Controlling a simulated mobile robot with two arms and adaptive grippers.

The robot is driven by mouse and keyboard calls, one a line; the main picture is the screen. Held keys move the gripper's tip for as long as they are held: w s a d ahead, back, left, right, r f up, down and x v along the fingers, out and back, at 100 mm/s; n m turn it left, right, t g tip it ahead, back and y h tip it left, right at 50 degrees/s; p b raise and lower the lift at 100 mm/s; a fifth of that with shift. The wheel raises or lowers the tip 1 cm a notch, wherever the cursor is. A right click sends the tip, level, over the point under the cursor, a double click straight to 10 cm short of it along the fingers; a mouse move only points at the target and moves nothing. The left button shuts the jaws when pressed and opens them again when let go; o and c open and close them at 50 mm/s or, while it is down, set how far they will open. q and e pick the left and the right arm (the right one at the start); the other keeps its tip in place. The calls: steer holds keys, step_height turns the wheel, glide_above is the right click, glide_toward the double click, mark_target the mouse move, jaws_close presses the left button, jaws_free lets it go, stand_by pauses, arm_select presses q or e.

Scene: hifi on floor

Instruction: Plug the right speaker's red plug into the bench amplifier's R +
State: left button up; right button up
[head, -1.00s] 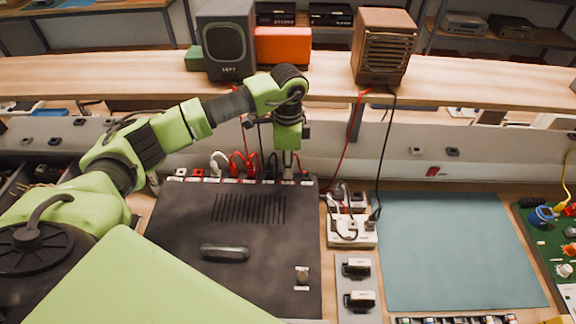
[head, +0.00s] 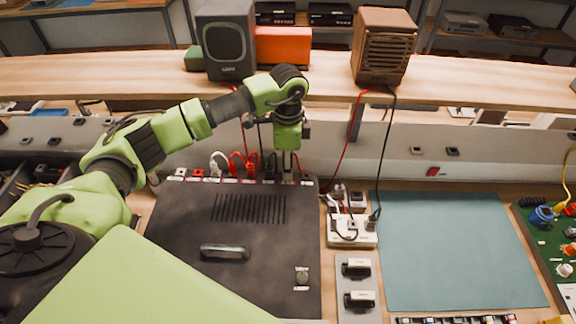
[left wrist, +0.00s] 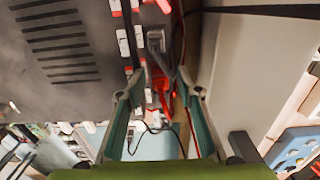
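The bench amplifier (head: 180,240) is the dark, vented box at the centre left, with labelled terminals along its back edge. White, red and black plugs stand in several of them. The right speaker (head: 383,48) is the brown box on the shelf. Its red cable (head: 346,150) runs down behind the power strip; I cannot make out its plug's end there. My left gripper (head: 288,168) points down at the right part of the terminal row. In the left wrist view its fingers (left wrist: 155,88) are apart, with red cable parts (left wrist: 165,100) beyond them. My right gripper is out of view.
A white power strip (head: 350,232) with plugs stands right of the amplifier. The teal mat (head: 455,245) is clear. A grey speaker (head: 227,42) and an orange box (head: 283,46) stand on the shelf. A green board (head: 550,230) lies far right.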

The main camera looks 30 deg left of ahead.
arm_select(q)
step_height(320, 180, up, 17)
steer(key=p, duration=0.3)
steer(key=shift+p, duration=0.3)
stand_by(0.5)
